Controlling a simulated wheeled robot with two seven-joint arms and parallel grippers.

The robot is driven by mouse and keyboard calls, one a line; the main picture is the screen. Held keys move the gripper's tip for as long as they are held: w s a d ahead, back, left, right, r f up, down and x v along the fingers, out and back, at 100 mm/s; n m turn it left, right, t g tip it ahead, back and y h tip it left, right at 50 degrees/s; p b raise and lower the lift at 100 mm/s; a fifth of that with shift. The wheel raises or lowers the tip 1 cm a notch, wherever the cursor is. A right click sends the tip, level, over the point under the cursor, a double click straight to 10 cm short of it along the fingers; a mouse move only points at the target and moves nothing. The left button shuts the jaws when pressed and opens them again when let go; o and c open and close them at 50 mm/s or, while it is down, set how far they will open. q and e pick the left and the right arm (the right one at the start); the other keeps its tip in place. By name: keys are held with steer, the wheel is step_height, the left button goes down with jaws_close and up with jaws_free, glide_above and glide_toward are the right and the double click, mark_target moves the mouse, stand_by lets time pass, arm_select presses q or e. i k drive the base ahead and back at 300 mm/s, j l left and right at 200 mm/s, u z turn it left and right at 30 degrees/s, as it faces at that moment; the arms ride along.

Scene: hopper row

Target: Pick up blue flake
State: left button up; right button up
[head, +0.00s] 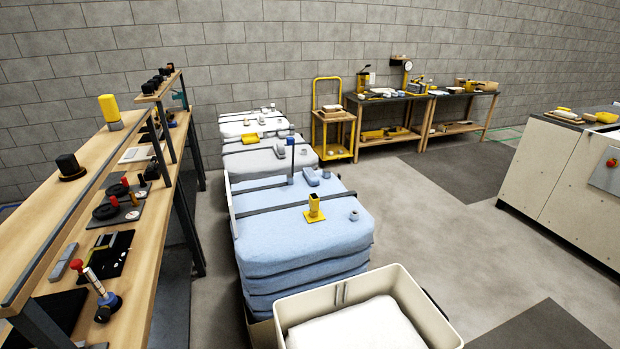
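A stack of soft light-blue slabs (290,245), which looks like the blue flake, stands in the middle of the view. Its layers show on the front side, with the top layer overhanging slightly. Dark straps cross its top. A yellow square-tube piece (314,210) stands on it, with a small grey-blue piece (353,215) to the right and a blue-topped post (291,160) toward the back.
A cream bin (410,290) holding white material stands in front of the stack. Grey (255,158) and white (240,125) stacks stand behind. A wooden bench (150,255) with tools runs along the left. A pale cabinet (555,170) is at right. Floor between is open.

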mark_target(313, 178)
steer(key=l+z, duration=0.15)
steer(key=z, duration=0.25)
steer(key=l+z, duration=0.2)
steer(key=z, duration=0.25)
steer(key=l+z, duration=0.2)
steer(key=z, duration=0.2)
steer(key=l+z, duration=0.15)
steer(key=z, duration=0.3)
steer(key=i+l+z, duration=0.2)
steer(key=i+l, duration=0.25)
steer(key=i+l+z, duration=0.15)
steer(key=i+l, duration=0.25)
steer(key=i+l+z, duration=0.2)
steer(key=i, duration=0.45)
steer(key=i+u, duration=0.8)
steer(key=i+l+u, duration=0.2)
steer(key=u, duration=0.2)
steer(key=i+j+u, duration=0.2)
steer(key=i+u, duration=0.65)
steer(key=i+l+u, duration=0.1)
steer(key=i+u, duration=0.3)
steer(key=i, duration=0.15)
steer(key=i+u, duration=0.3)
steer(key=i, duration=0.15)
steer(key=i+l+u, duration=0.15)
steer(key=i+u, duration=0.2)
steer(key=i+l+u, duration=0.3)
steer(key=i, duration=0.2)
steer(key=i+l+u, duration=0.35)
